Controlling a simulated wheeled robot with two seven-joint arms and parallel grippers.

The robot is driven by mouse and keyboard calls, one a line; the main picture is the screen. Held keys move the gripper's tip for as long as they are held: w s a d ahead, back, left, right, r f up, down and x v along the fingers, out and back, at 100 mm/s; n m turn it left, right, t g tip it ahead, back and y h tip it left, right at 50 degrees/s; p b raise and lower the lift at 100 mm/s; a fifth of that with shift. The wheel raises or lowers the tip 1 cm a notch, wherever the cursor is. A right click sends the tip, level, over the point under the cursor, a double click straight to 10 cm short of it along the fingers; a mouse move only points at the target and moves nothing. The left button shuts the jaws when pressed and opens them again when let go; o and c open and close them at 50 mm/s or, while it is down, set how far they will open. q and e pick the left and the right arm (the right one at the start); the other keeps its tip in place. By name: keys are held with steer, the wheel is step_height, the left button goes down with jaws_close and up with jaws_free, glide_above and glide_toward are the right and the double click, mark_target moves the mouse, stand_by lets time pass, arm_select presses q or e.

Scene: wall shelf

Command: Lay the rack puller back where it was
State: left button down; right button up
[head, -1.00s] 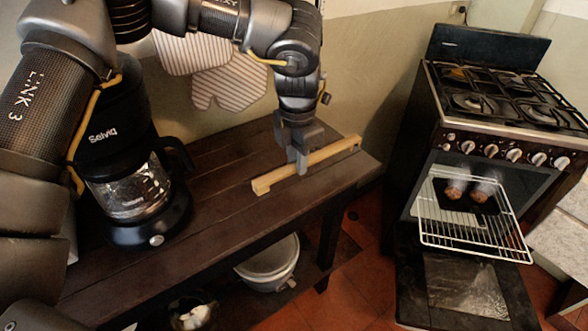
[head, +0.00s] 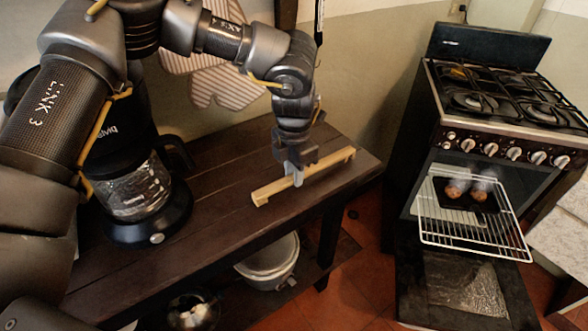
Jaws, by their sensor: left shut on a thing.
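The rack puller is a long, light wooden stick (head: 328,164) with a notched near end. It lies along the right part of the dark wooden table (head: 222,200), or just above it; I cannot tell whether it touches. My left gripper (head: 294,175) points down and is shut on the stick near its middle. The fingers hide a short stretch of it. My right gripper is not in view.
A black coffee maker (head: 130,190) stands on the table at the left. A striped oven mitt (head: 215,80) hangs on the wall behind. The stove (head: 500,120) at the right has its oven open and its wire rack (head: 470,235) pulled out. A pot (head: 270,262) stands below the table.

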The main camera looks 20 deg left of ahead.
arm_select(q)
steer(key=shift+f, duration=0.15)
steer(key=c, duration=1.6)
jaws_free()
steer(key=shift+o, duration=2)
steer(key=shift+r, duration=0.45)
step_height(320, 180, up, 8)
steer(key=shift+f, duration=0.1)
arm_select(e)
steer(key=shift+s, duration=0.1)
